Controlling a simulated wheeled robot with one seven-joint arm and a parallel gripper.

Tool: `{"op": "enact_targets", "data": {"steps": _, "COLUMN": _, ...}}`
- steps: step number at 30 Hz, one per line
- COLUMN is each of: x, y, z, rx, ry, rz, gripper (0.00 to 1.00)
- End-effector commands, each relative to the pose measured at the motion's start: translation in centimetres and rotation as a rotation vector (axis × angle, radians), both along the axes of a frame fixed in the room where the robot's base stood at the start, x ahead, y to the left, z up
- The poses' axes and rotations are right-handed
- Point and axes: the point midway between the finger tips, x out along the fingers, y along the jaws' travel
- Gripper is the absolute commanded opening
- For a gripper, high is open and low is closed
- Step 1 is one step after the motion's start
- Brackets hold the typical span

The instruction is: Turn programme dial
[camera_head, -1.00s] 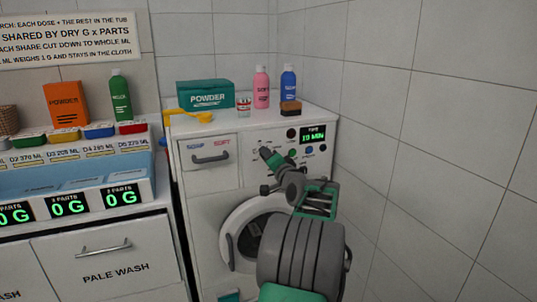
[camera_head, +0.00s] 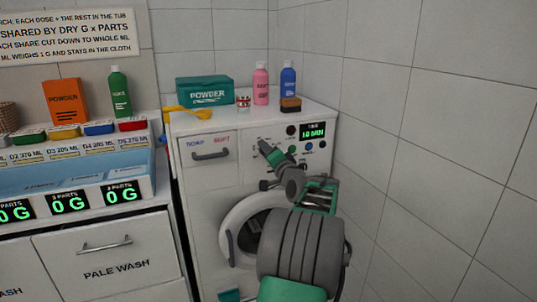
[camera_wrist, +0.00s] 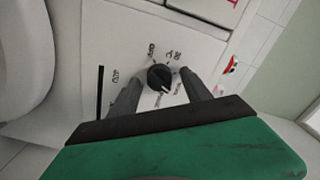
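The black programme dial (camera_wrist: 160,76) shows in the wrist view on the white front panel, with a pale mark on its edge and small printed labels around it. In the head view my gripper covers it. My gripper (camera_wrist: 161,80) is open, with one finger on each side of the dial and a visible gap to it on both sides. In the head view my gripper (camera_head: 268,148) reaches the panel of the washing machine (camera_head: 200,180), left of the green-lit display (camera_head: 312,131).
The drawer handle (camera_head: 210,155) is left of my gripper. Several small buttons (camera_head: 308,147) are on its right, and the round door (camera_head: 240,225) is below. Bottles, a powder box (camera_head: 205,92) and a yellow scoop (camera_head: 187,113) stand on top. A tiled wall is close on the right.

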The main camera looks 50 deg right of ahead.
Motion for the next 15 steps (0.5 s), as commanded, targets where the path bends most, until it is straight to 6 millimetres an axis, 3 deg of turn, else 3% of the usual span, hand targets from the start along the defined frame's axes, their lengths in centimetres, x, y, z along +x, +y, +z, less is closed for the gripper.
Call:
{"op": "enact_targets", "data": {"steps": 8, "x": -0.5, "y": 0.3, "z": 0.0, "rx": 0.001, "ry": 0.001, "rz": -0.001, "gripper": 0.57}}
{"op": "enact_targets", "data": {"steps": 15, "x": -4.6, "y": 2.6, "z": 0.0, "rx": 0.001, "ry": 0.0, "rz": -0.004, "gripper": 0.57}}
